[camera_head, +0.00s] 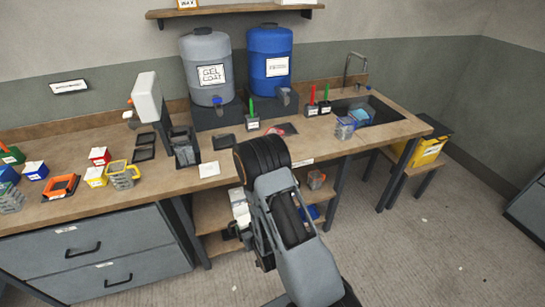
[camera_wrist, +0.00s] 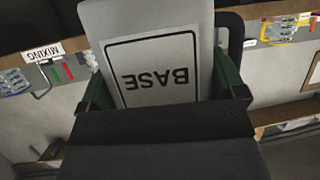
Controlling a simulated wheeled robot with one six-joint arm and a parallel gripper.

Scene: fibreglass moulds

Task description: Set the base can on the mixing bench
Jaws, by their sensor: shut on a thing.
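The base can (camera_wrist: 155,40) fills the middle of the wrist view. It is pale grey, with a black-framed label reading BASE that appears upside down. My gripper (camera_wrist: 162,88) is shut on it, with a dark green finger at each side. The bench top (camera_head: 335,138) stands behind my arm. A small white sign (camera_head: 303,162) on its front edge is too small to read there. A MIXING sign (camera_wrist: 42,51) shows at the left of the wrist view.
A gel coat drum (camera_head: 205,60) and a blue drum (camera_head: 270,50) stand at the back. Small cups and boxes crowd the left end. A clear container (camera_head: 345,128) sits near the sink (camera_head: 375,108). Bare bench top lies around the small red-marked mat (camera_head: 282,130).

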